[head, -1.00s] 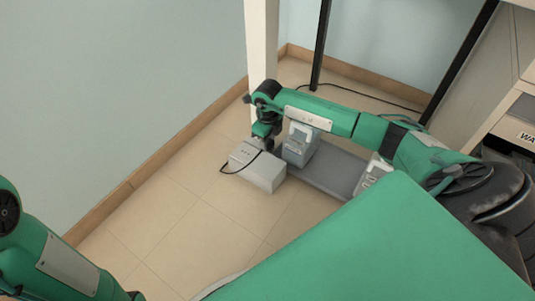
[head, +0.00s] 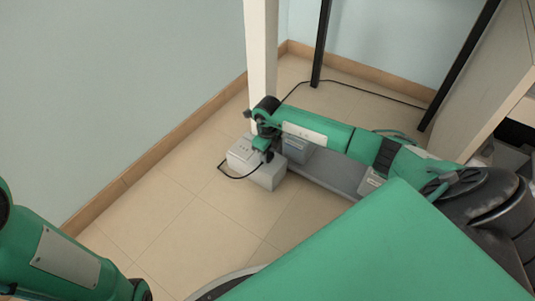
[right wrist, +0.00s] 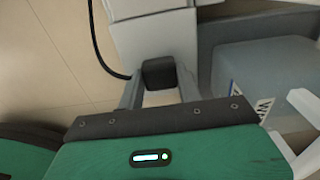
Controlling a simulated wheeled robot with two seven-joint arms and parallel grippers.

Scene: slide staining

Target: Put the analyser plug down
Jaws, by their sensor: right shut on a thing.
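My right gripper (head: 266,152) is low over the near side of a pale box (head: 262,174) on the floor in the head view. In the right wrist view its two fingers (right wrist: 160,88) are closed on a small black block, the analyser plug (right wrist: 159,72). The plug is right against or just above the pale box (right wrist: 152,35); I cannot tell if they touch. A black cable (head: 236,177) loops over the box's left side and also shows in the right wrist view (right wrist: 98,45). My left arm is at the lower left, its gripper out of view.
A grey base strip (head: 336,174) with grey blocks (head: 298,148) on it lies right of the box. A white post (head: 260,60) stands behind. A black cable runs along the floor at the back. Tiled floor (head: 190,220) to the left is clear.

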